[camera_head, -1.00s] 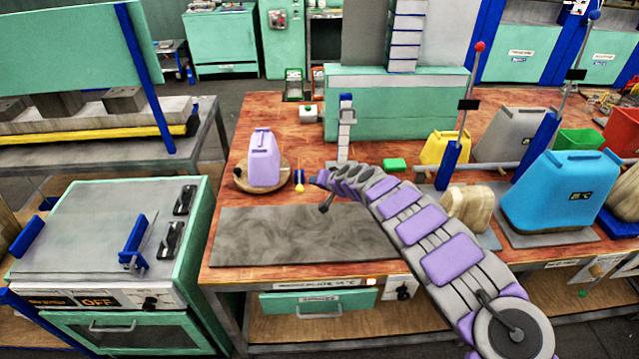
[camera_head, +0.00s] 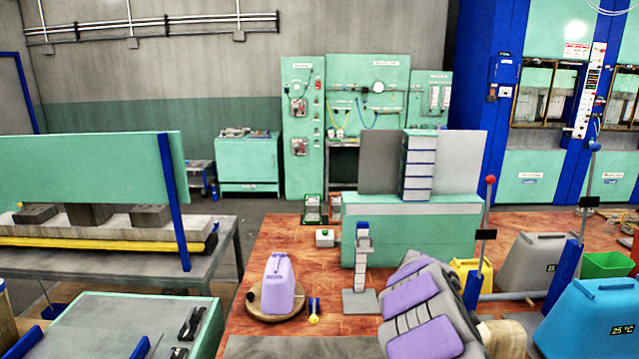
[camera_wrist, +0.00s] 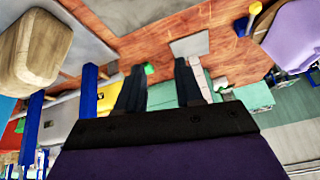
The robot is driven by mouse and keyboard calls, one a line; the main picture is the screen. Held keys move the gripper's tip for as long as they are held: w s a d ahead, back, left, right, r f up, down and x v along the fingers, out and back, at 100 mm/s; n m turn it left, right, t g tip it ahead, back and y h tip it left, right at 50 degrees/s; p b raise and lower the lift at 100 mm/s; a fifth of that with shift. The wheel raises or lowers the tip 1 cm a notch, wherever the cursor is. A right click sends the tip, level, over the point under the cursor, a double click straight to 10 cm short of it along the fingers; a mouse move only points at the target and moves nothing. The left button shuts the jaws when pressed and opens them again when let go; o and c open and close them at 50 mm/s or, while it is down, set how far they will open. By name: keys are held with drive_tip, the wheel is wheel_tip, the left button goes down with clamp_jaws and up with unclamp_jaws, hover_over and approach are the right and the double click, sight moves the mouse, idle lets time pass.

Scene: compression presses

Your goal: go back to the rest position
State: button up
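My gripper (camera_wrist: 160,66) shows in the wrist view with its two dark fingers spread apart. Nothing is between them, so it is open and empty. The wrist picture is upside down, with the wooden table (camera_wrist: 150,45) at its top. In the head view my purple and grey arm (camera_head: 425,315) is folded at the lower right middle, over the table. My gripper itself does not show in the head view.
A purple container (camera_head: 278,285) stands on a round wooden base (camera_head: 262,306), left of my arm. A grey stand (camera_head: 361,303) is close to the arm. A blue container (camera_head: 590,325) and a grey container (camera_head: 527,265) stand to the right.

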drive_tip(key=s+d+r+g, duration=0.1)
drive_tip(key=s+r, duration=0.6)
drive_tip(key=s, duration=0.3)
drive_tip(key=s+a+g, duration=0.2)
drive_tip(key=s, duration=1.1)
drive_tip(key=s+a+n+g, duration=0.1)
drive_tip(key=s+a+g, duration=0.1)
drive_tip(key=s, duration=1.2)
drive_tip(key=s+a+n+g, duration=0.1)
drive_tip(key=s+a, duration=0.3)
drive_tip(key=s, duration=1)
drive_tip(key=shift+s+a+r+g, duration=0.15)
drive_tip(key=shift+s+r+g, duration=0.1)
drive_tip(key=shift+g, duration=0.55)
